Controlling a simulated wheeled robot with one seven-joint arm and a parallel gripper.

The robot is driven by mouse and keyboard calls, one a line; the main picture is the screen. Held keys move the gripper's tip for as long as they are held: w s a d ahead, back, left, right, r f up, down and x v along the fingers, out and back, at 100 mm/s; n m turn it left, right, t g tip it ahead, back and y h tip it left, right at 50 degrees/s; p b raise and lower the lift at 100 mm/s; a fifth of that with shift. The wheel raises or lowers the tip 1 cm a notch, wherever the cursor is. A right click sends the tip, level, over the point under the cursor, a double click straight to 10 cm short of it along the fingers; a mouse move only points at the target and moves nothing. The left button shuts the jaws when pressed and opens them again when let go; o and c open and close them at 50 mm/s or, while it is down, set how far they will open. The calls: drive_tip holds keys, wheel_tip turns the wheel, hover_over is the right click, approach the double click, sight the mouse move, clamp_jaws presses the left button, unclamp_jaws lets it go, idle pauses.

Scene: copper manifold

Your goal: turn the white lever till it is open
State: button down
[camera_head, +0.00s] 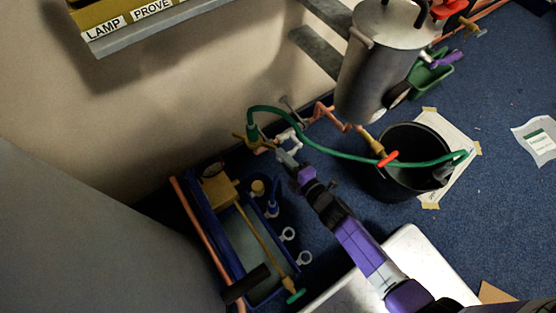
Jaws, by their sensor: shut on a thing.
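The white lever (285,136) is small in the head view, on the copper pipework by the wall. Brass fittings sit to its left, and the green hose arches just above it. My gripper (284,154) reaches up to it from the lower right. Its grey jaws are shut on the lever's near end and partly hide it. The lever's exact angle is too small to read.
A black bucket (379,184) stands right of my arm, with the green hose (345,150) running into it. A blue tray (207,229) with brass parts lies to the left. A grey metal cylinder (368,75) stands behind.

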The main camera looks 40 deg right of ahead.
drive_tip(key=shift+s+f+n+h+b, duration=0.1)
drive_tip(key=shift+f+n+h+b, duration=0.2)
drive_tip(key=shift+f+n+b, duration=0.35)
drive_tip(key=c, duration=1.3)
unclamp_jaws()
drive_tip(key=shift+c, duration=0.2)
drive_tip(key=shift+r, duration=0.1)
drive_tip(key=shift+s+r+p, duration=0.1)
drive_tip(key=shift+s+p, duration=0.25)
drive_tip(key=s+r+p, duration=0.1)
drive_tip(key=s+p, duration=0.1)
drive_tip(key=s, duration=0.5)
